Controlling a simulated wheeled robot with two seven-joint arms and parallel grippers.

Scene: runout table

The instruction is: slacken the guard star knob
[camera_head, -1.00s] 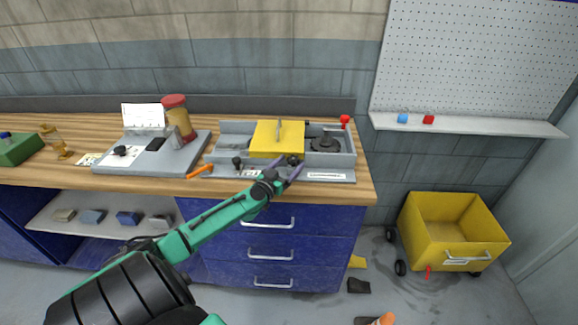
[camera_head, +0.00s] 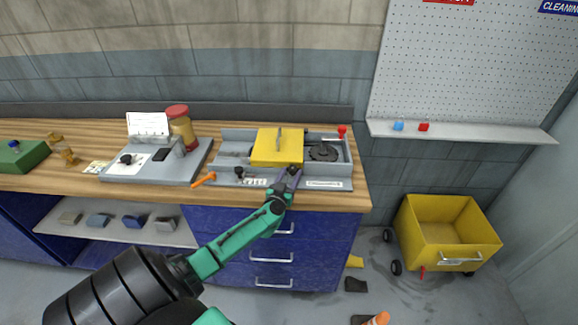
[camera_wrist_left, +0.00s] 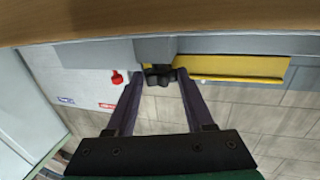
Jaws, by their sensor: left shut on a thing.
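The guard star knob (camera_head: 293,169) is small and dark, at the front edge of the yellow guard (camera_head: 266,148) on the grey fixture (camera_head: 345,170). In the left wrist view the dark lobed knob (camera_wrist_left: 160,77) sits between the fingertips, beside the yellow guard (camera_wrist_left: 235,68). My left gripper (camera_head: 290,171) is shut on the knob; its fingers (camera_wrist_left: 161,76) lie on either side of it. The fingers partly hide the knob in the head view. My right gripper is not in view.
A second dark knob (camera_head: 238,172) and an orange-handled tool (camera_head: 204,179) lie left of the gripper. A red knob (camera_head: 342,131) stands at the fixture's back right. A grey stand (camera_head: 190,170) and a red-lidded jar (camera_head: 178,112) are further left. Drawers are below.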

